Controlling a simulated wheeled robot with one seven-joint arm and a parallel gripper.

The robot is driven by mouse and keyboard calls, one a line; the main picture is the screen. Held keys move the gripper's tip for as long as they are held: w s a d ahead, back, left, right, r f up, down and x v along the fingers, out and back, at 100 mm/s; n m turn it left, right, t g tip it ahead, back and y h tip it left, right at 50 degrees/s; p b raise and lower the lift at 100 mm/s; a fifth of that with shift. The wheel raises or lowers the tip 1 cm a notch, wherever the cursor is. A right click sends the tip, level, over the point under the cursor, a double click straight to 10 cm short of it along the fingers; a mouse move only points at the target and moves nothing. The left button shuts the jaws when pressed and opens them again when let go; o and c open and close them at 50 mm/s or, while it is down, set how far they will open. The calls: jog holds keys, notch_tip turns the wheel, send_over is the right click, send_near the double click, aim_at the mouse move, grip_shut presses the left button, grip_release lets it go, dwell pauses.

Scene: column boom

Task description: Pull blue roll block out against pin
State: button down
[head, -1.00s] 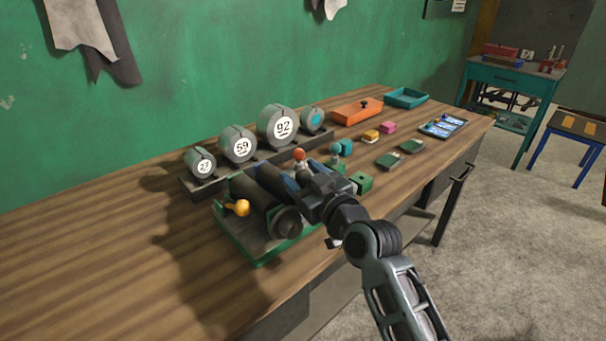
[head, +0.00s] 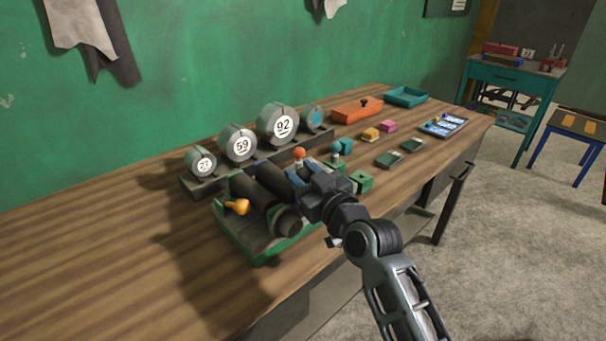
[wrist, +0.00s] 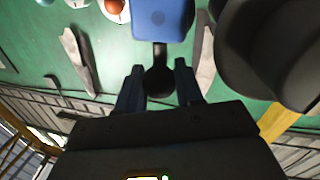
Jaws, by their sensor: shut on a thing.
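The blue block (wrist: 162,18) shows at the top of the wrist view, with a dark stem and rounded knob on its near side. My gripper (wrist: 160,82) is shut on that knob, one finger on each side. In the head view my gripper (head: 310,185) is at the right side of the green base (head: 228,232), and it hides most of the blue block. Dark rollers (head: 262,202) lie on the base, and a yellow knob (head: 238,206) sticks up at its left. Which part is the pin I cannot tell.
An orange-topped post (head: 299,154) and a teal ball (head: 337,147) stand close behind my gripper. A green block (head: 362,182) is to its right. Numbered grey discs (head: 283,126) stand in a rack behind. The table's left part is clear.

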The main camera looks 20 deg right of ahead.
jog(key=shift+w+d+f+b, duration=0.2)
jog(key=shift+d+b, duration=0.25)
jog(key=shift+b, duration=0.25)
jog(key=d+b, duration=0.2)
jog(key=w+d+b, duration=0.1)
jog(key=d+b, duration=0.1)
jog(key=shift+w+d+r, duration=0.15)
jog(key=shift+r, duration=0.05)
jog(key=c, duration=0.8)
grip_release()
jog(key=shift+s+d+b, duration=0.25)
jog(key=shift+s+b, duration=0.15)
jog(key=shift+s, duration=1.55)
jog(key=shift+s+d+b, duration=0.2)
jog(key=shift+s+b, duration=0.2)
jog(key=shift+s, duration=1.55)
